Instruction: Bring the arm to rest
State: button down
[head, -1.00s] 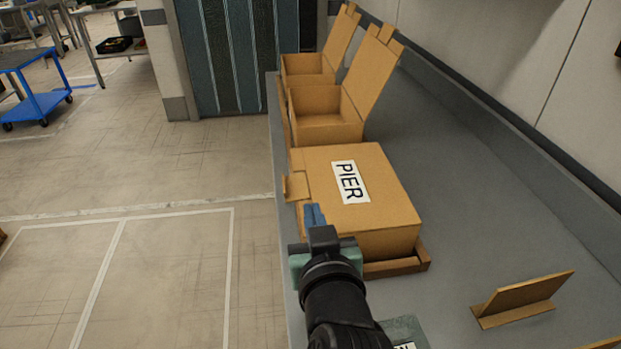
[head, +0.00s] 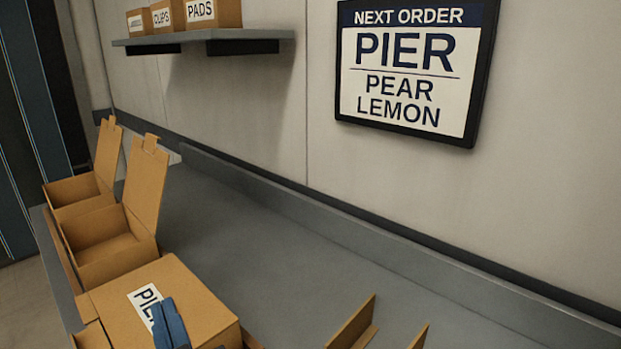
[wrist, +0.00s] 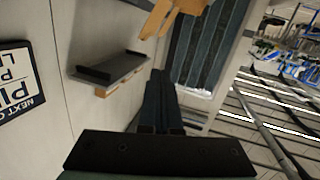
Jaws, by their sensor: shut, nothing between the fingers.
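My gripper (head: 163,303) is at the bottom of the head view, with its blue fingers together and nothing between them. It stands in front of the closed cardboard box (head: 200,296) and hides part of its white label, of which "PI" shows. Whether it touches the box I cannot tell. In the wrist view my gripper (wrist: 158,76) points out over the room, fingers side by side and empty.
Two open cardboard boxes (head: 100,262) with raised lids stand behind the closed one on the grey counter (head: 290,290). Brown upright pieces (head: 352,325) stand at the front. A wall screen (head: 473,128) reads PIER, PEAR, LEMON. A shelf (head: 262,47) holds small labelled boxes.

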jog(key=w+d+r+m+t+h+p, duration=0.2)
jog(key=d+r+t, duration=0.2)
jog(key=r, duration=0.6)
jog(key=w+d+r+m+t+h+p, duration=0.1)
jog(key=d+r+m+t+h+p, duration=0.3)
jog(key=r, duration=0.6)
jog(key=s+d+r+m+t+h+p, duration=0.1)
jog(key=s+d+r+t+h, duration=0.1)
jog(key=r, duration=0.7)
jog(key=s+d+r+m+t+h, duration=0.1)
jog(key=s+d+r+t+h, duration=0.1)
jog(key=d+r, duration=0.5)
notch_tip(320, 180, up, 3)
jog(key=shift+s+d+f+m+t+h+p, duration=0.2)
jog(key=shift+s+m+t+h+p, duration=0.15)
jog(key=shift+s+t, duration=0.5)
jog(key=shift+w+a+f, duration=0.1)
jog(key=shift+w, duration=0.05)
